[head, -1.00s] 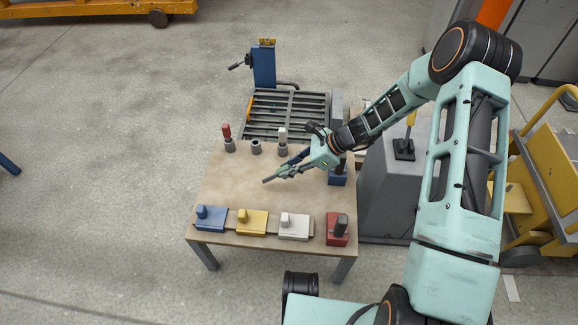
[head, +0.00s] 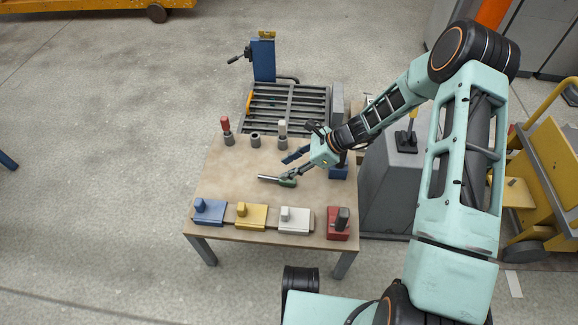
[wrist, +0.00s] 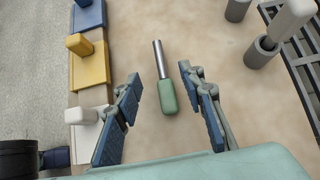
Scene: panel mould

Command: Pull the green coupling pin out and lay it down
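The green coupling pin, with a green handle (head: 288,183) and a bare metal shaft (head: 265,178), lies on its side on the tan tabletop (head: 232,178). In the wrist view its handle (wrist: 167,97) lies between my spread fingers, with the shaft pointing away from the palm. My gripper (head: 284,167) is open, with clear gaps between both fingers and the pin in the wrist view (wrist: 158,72). An empty grey socket (head: 255,140) stands at the table's back edge.
A red pin (head: 225,124) and a white pin (head: 283,128) stand in sockets either side of the empty one. Blue (head: 210,213), yellow (head: 251,217), white (head: 295,220) and red (head: 338,222) blocks line the front edge. The table's left middle is clear.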

